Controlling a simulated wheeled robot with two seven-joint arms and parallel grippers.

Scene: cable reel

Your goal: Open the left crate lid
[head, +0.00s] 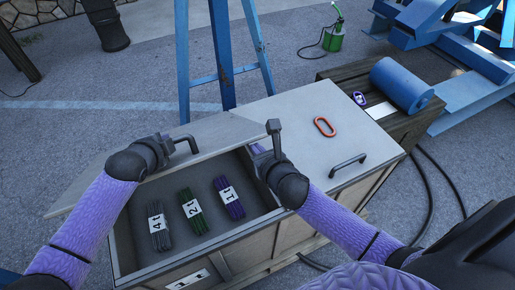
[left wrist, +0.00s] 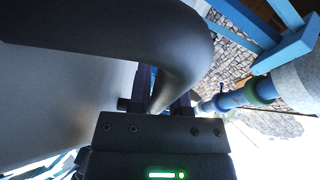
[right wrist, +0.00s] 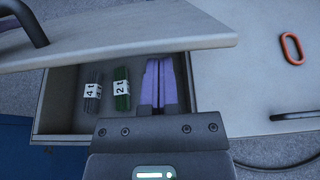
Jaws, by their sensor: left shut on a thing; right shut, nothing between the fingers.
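The left crate lid (head: 232,131) is raised off the left compartment (head: 125,235) and slanted, its far side still over the crate's back. My left gripper (head: 176,143) is shut on the lid's dark handle (head: 188,146), which fills the top of the left wrist view (left wrist: 120,35). My right gripper (head: 274,135) is shut and empty, at the right end of the opening by the lid's edge. The lid also shows in the right wrist view (right wrist: 130,35). Inside lie labelled bundles: grey (head: 160,228), green (head: 193,212) and purple (head: 229,198).
The right lid (head: 345,135) is closed, with an orange-red ring (head: 324,126) and a dark handle (head: 347,165) on it. A blue stand (head: 222,70) rises behind the crate. A wooden bench (head: 400,120) with a blue roll (head: 400,86) stands at the right.

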